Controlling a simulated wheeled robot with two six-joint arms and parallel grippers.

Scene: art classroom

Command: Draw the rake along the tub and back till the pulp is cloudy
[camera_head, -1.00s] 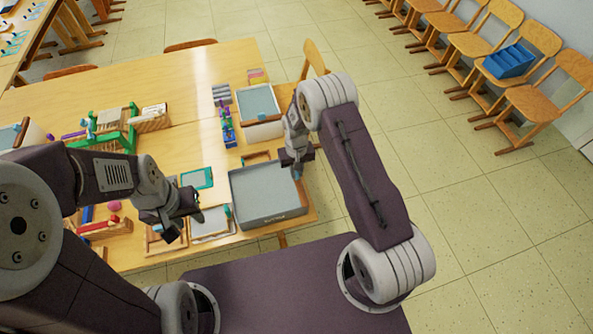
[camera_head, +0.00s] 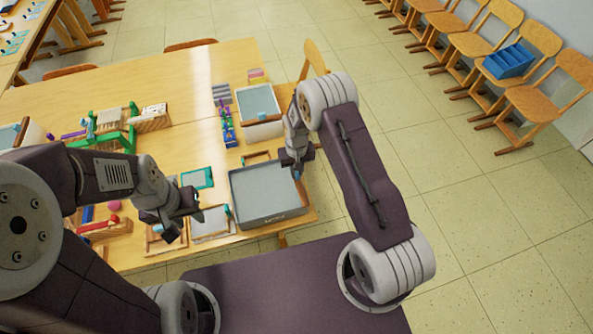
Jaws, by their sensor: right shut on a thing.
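The tub (camera_head: 268,219) is a grey rectangular vat with a flat grey-blue surface of pulp (camera_head: 262,190) inside. It stands near the front right corner of the table. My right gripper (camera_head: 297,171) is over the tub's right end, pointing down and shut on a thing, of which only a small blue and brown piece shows. I take this to be the rake; most of it is hidden. My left gripper (camera_head: 188,213) hangs left of the tub, above a frame and a white sheet; whether its jaws are apart is unclear.
A second, white-walled vat (camera_head: 260,130) stands behind the tub. A teal-edged frame (camera_head: 197,178) and a white sheet with a wooden edge (camera_head: 212,222) lie left of the tub. Wooden chairs (camera_head: 471,45) line the right wall; the floor between is clear.

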